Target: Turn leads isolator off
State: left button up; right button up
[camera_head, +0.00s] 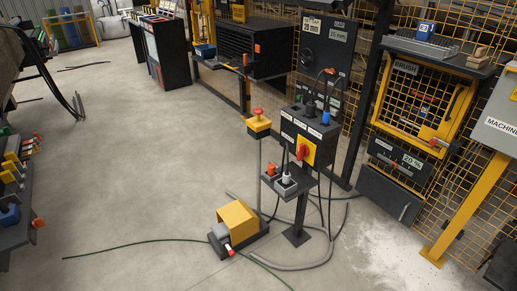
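A dark control box (322,130) stands on a post at the right of the middle. On its front is a yellow plate (309,143) with a red rotary knob (302,153), which looks like the isolator. The knob's exact position is too small to tell. White labels on the box are too small to read. A blue plug (326,118) and dark plugs are on the top of the box, with dark leads by it. Neither of my grippers shows in the view.
Below the box, a small shelf (292,184) holds plugs or sockets. A red emergency button on a yellow housing (259,123) stands left of it. A yellow foot-pedal cover (238,222) and cables lie on the floor. The floor at left is mostly clear.

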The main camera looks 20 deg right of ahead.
aim_at(303, 150)
jog(key=u, duration=0.6)
jog(key=i, duration=3.15)
jog(key=z, duration=2.6)
